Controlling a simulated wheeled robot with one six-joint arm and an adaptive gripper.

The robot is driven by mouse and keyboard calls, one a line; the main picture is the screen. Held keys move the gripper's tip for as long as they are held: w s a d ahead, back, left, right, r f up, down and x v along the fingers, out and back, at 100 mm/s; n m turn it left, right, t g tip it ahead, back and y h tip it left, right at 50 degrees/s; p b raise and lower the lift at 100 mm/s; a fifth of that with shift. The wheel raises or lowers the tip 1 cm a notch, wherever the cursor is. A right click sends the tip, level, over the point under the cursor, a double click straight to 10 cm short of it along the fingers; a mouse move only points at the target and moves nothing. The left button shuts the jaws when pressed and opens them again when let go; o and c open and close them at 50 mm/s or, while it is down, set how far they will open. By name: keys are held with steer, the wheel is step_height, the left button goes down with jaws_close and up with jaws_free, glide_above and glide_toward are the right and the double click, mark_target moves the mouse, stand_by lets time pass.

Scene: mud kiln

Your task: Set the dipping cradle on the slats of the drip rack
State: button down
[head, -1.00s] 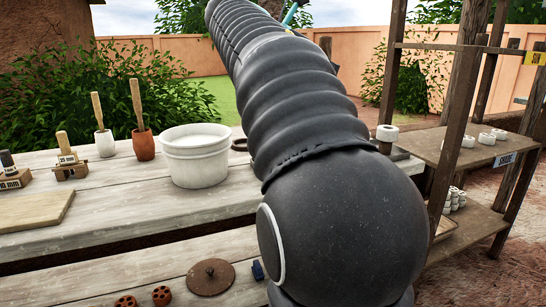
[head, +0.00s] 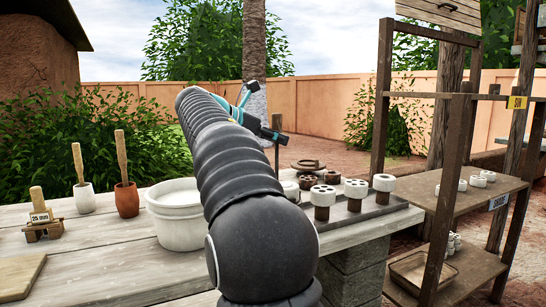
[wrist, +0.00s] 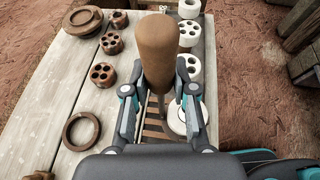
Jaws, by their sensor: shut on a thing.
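My gripper (wrist: 160,92) is shut on the brown wooden handle of the dipping cradle (wrist: 158,45), which stands upright between the fingers in the wrist view. A thin rod runs down from the handle; its lower end is partly hidden by my gripper. Brown slats (wrist: 155,130) show below the rod, probably of the drip rack; I cannot tell whether anything touches them. In the head view my gripper (head: 268,132) is above the bench's far end, with the handle (head: 277,122) and thin rod beside it. My arm hides part of the area below.
White-topped pieces (head: 355,190) stand in a row on a dark tray (head: 385,212) at the bench end. Brown perforated pieces (wrist: 102,74) and a brown ring (wrist: 81,131) lie left of the handle. A white bucket (head: 175,225) and wooden shelves (head: 455,195) flank my arm.

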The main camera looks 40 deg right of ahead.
steer(key=shift+w+f, duration=0.3)
steer(key=shift+w, duration=0.2)
steer(key=shift+d+f+b, duration=0.1)
steer(key=shift+f+b, duration=0.55)
steer(key=shift+f, duration=1.4)
steer(key=c, duration=0.9)
jaws_free()
steer(key=shift+c, duration=0.2)
steer(key=p+v, duration=0.1)
steer(key=v, duration=1.1)
